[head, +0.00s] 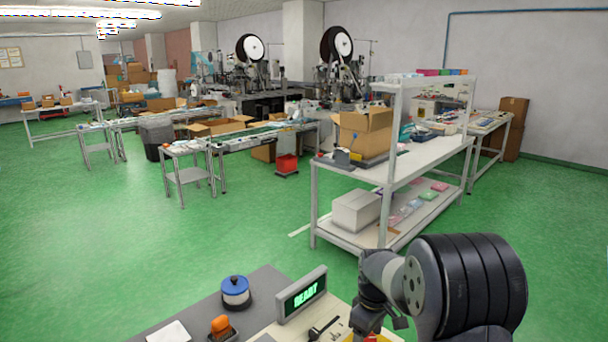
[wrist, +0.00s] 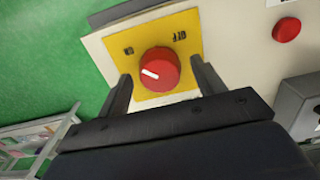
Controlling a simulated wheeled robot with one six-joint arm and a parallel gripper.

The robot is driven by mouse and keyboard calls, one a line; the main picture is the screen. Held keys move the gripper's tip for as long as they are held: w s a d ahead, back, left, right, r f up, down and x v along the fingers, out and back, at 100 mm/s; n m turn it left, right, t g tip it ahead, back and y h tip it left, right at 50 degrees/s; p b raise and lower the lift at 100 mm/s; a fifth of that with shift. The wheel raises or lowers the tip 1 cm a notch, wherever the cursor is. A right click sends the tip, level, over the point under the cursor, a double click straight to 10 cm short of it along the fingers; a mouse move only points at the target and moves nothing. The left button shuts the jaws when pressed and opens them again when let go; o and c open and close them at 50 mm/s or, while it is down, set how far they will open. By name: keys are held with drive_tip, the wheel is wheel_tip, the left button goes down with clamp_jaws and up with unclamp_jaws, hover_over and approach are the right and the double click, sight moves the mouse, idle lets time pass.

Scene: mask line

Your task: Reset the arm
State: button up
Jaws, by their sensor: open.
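A red rotary knob (wrist: 158,69) with a white mark sits on a yellow plate (wrist: 182,23) lettered for on and off, in the wrist view. My gripper (wrist: 161,70) is open, with one dark finger on each side of the knob. A gap shows between the knob and the left finger; the right finger is close to it, and I cannot tell whether it touches. In the head view my arm reaches down to the bench (head: 262,281), and a bit of yellow and red shows at the bottom edge beneath it.
A display reading READY (head: 302,295), a blue-lidded jar (head: 236,292) and an orange-topped item (head: 220,326) stand left of my arm. A red button (wrist: 286,30) is right of the plate. A white shelf table (head: 440,154) stands beyond; green floor (head: 110,240) is clear at left.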

wheel_tip(320, 180, up, 10)
wheel_tip(320, 180, down, 10)
drive_tip(key=shift+f, duration=0.25)
drive_tip(key=shift+r+m, duration=0.15)
drive_tip(key=shift+m, duration=0.25)
drive_tip(key=m, duration=0.8)
drive_tip(key=shift+p, duration=0.3)
drive_tip(key=m, duration=0.4)
drive_tip(key=shift+m+p, duration=0.3)
drive_tip(key=shift+m, duration=0.1)
drive_tip(key=m, duration=0.4)
drive_tip(key=shift+p, duration=0.35)
drive_tip(key=shift+r, duration=0.95)
